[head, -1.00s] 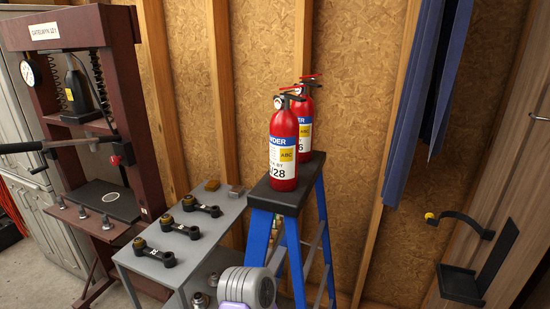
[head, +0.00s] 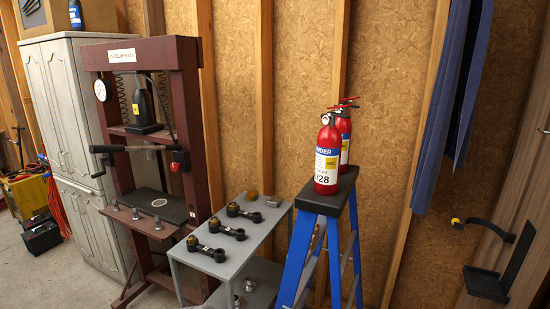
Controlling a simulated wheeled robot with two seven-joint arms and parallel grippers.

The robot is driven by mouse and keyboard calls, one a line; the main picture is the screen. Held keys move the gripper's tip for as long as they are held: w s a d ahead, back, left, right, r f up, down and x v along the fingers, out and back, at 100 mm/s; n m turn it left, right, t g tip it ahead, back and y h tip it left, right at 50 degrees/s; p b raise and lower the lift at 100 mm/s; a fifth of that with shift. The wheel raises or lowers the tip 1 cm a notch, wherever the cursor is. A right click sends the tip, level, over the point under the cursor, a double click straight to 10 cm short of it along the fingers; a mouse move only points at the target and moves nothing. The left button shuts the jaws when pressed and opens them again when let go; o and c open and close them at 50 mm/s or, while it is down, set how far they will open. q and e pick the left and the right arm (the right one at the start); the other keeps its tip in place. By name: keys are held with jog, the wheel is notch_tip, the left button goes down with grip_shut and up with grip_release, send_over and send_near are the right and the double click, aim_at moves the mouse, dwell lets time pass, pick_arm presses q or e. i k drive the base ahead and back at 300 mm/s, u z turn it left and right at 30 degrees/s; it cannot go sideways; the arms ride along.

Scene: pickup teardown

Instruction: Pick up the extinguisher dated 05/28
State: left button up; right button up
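Two red fire extinguishers stand upright on the black top (head: 328,197) of a blue stepladder, right of centre in the head view. The front extinguisher (head: 327,160) has a white, blue and yellow label; the end of its date reads "/28", and the month is turned out of sight. The rear extinguisher (head: 344,130) is mostly hidden behind it, and its date is not readable now. Neither of my grippers is in view.
A grey cart (head: 232,240) with several dark metal parts stands left of the ladder (head: 300,262). A maroon press (head: 190,130) and grey cabinet (head: 65,110) are further left. A black wall bracket (head: 487,283) and blue cloth (head: 445,100) are at right.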

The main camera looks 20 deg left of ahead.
aim_at(329, 139)
jog(key=u, duration=0.8)
jog(key=i, duration=0.45)
